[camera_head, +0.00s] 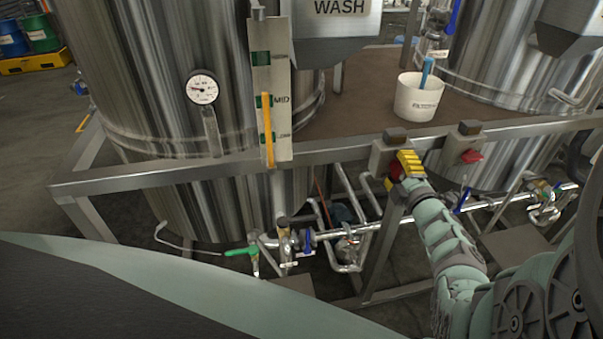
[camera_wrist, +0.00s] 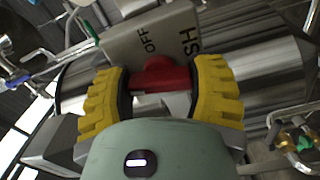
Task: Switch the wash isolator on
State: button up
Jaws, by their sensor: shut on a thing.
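The wash isolator is a grey box (camera_wrist: 148,38) with a red handle (camera_wrist: 163,75); the lettering "OFF" and a cut-off "SH" show on its face in the wrist view. My gripper (camera_wrist: 160,97) has its yellow fingers on both sides of the red handle and is shut on it. In the head view my gripper (camera_head: 408,164) is at the grey box (camera_head: 380,158) on the frame rail, and mostly covers the red handle. Which way the handle points is hard to tell.
A second grey box with a red handle (camera_head: 471,156) sits close by on the right along the rail (camera_head: 330,150). A white bucket (camera_head: 418,100) stands on the brown deck behind. Pipes and valves (camera_head: 300,240) run below the rail. A tank with a gauge (camera_head: 202,87) stands at left.

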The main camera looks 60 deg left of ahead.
jog(key=shift+s+n+b, duration=0.1)
jog(key=shift+n+b, duration=0.65)
jog(key=shift+n, duration=0.35)
jog(key=o, duration=1.2)
jog(key=shift+d, duration=0.1)
jog(key=v, duration=1.1)
jog(key=shift+d, duration=0.4)
